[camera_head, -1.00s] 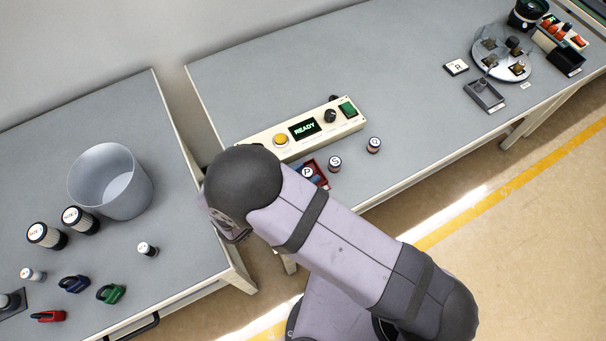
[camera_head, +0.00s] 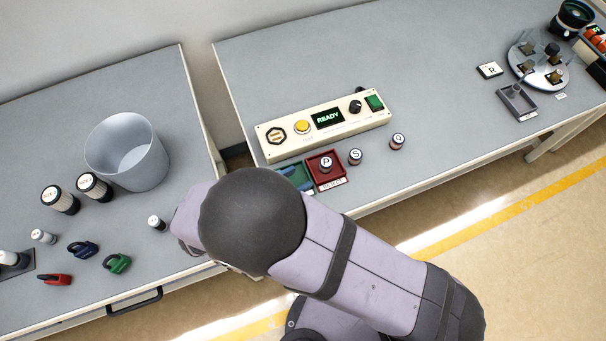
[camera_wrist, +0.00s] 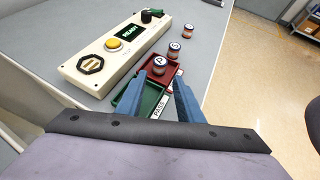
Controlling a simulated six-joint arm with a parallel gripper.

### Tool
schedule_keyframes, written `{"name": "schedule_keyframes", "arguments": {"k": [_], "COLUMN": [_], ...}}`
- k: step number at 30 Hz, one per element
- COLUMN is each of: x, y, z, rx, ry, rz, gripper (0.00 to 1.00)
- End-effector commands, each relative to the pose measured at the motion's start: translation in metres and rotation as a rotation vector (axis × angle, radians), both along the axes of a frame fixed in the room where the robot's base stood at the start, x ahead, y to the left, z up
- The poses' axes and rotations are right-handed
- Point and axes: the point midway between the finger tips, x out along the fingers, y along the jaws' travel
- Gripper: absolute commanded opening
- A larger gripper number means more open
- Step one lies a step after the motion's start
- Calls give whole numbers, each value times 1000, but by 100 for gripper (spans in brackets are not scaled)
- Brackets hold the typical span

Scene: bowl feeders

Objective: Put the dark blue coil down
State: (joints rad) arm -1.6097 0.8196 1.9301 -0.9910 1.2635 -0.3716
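A dark blue looped piece (camera_head: 82,249) lies on the left table in the head view, between a red one (camera_head: 55,279) and a green one (camera_head: 116,263); I cannot tell for sure that it is the coil. My gripper (camera_wrist: 160,75) has blue fingers that stand apart in the wrist view, with nothing visible between them. They are above the green PASS tray (camera_wrist: 150,107), beside the red REJECT tray (camera_wrist: 172,66). A labelled P cylinder (camera_wrist: 159,66) stands in the red tray. In the head view my arm hides most of the gripper.
A cream control box (camera_head: 290,143) reading READY stands behind the trays. Cylinders S (camera_head: 355,157) and Q (camera_head: 397,141) stand right of them. A gap separates the tables.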

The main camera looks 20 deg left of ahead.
Motion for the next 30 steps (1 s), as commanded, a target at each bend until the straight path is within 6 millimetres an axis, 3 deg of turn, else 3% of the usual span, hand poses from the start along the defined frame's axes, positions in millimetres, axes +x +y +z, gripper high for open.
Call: {"name": "schedule_keyframes", "arguments": {"k": [11,17,20,24,30], "x": [-6,10,26,45,51], "y": [2,-20,-48,-101,-177], "z": [4,8,11,17,24], "rx": [1,45,103,234,481], "ry": [2,32,66,117,147], "rz": [-4,-125,-274,-573,-1061], "gripper": [34,34,34,34,34]}}
